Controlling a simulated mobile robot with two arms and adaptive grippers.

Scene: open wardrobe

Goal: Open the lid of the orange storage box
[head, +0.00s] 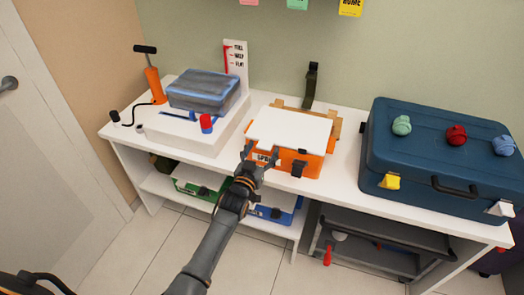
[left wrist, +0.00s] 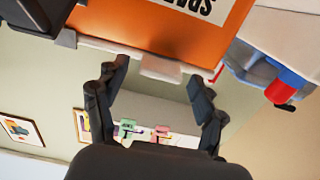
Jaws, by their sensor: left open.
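The orange storage box (head: 309,167) stands on the white shelf unit's top, near the middle. Its white lid (head: 290,128) lies flat and looks closed, and a dark latch (head: 298,170) shows on the front. My left gripper (head: 261,154) is open at the box's front left, partly covering the label. In the left wrist view the picture is inverted: the orange front (left wrist: 150,22) is close, and a pale tab (left wrist: 162,67) at the lid's edge lies between the open fingers (left wrist: 158,76). Whether they touch it I cannot tell. My right gripper is not in view.
A blue case (head: 420,160) with knobs stands to the right. A clear blue-lidded bin (head: 205,88), a red-capped item (head: 206,123) and an orange pump (head: 154,82) are to the left. Green and blue boxes sit on the lower shelf. Floor in front is free.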

